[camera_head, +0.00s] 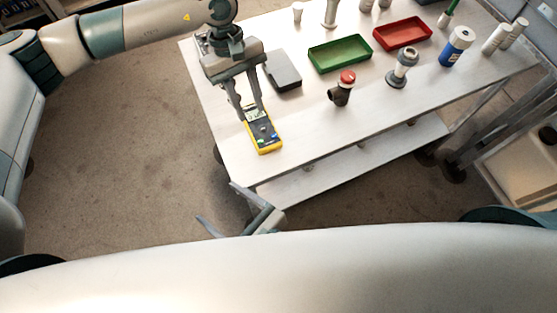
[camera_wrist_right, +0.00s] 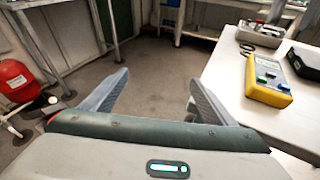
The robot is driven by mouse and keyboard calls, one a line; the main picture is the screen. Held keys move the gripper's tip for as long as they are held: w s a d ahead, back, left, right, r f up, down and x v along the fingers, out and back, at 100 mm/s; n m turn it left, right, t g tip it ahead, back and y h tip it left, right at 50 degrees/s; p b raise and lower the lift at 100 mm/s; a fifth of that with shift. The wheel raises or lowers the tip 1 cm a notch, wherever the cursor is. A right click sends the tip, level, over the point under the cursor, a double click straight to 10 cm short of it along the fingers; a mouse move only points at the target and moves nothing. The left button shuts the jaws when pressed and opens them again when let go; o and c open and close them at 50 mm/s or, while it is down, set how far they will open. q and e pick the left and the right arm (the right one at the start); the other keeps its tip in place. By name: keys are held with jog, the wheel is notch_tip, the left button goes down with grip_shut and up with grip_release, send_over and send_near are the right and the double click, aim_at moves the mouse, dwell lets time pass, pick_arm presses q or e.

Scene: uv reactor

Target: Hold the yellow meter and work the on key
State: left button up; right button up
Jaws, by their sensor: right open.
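The yellow meter (camera_head: 265,138) with a dark face and coloured keys lies on the near left part of the white table. It also shows in the right wrist view (camera_wrist_right: 268,82), with a blue and a green key visible. My left gripper (camera_head: 251,117) points down at the meter's far end, its two fingers spread apart. In the head view they overlap that end; contact cannot be told. No left finger is clearly visible at the meter in the wrist view. My right gripper (camera_head: 216,201) is open and empty, off the table's near left corner; its fingers (camera_wrist_right: 159,77) show only floor between them.
A grey box (camera_head: 284,72) lies beyond the meter. A dark fitting with a red cap (camera_head: 341,90) stands to its right. Green (camera_head: 340,65) and red (camera_head: 402,44) trays, a grey fitting (camera_head: 402,70) and a blue bottle (camera_head: 457,46) stand farther off. The near table edge is clear.

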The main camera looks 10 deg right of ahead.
aim_at(262, 128)
jog(key=w+d+r+m+t+h, duration=0.1)
jog(key=w+d+r+m+h, duration=0.1)
jog(key=d, duration=0.5)
jog(key=w+d+r+m+t+h, duration=0.1)
jog(key=w+d+r+m+h, duration=0.1)
jog(key=d, duration=0.6)
jog(key=w+r+h, duration=0.1)
jog(key=w+h, duration=0.1)
jog(key=w, duration=0.1)
jog(key=shift+w+d+t, duration=0.2)
jog(key=shift+d+t, duration=0.05)
jog(key=shift+t, duration=0.05)
jog(key=shift+w+a, duration=0.1)
jog(key=shift+w, duration=0.05)
jog(key=x, duration=1.7)
jog(key=shift+w+d, duration=0.1)
jog(key=shift+d, duration=0.1)
jog(key=shift+f, duration=0.1)
jog(key=c, duration=1.3)
pick_arm(q)
grip_shut()
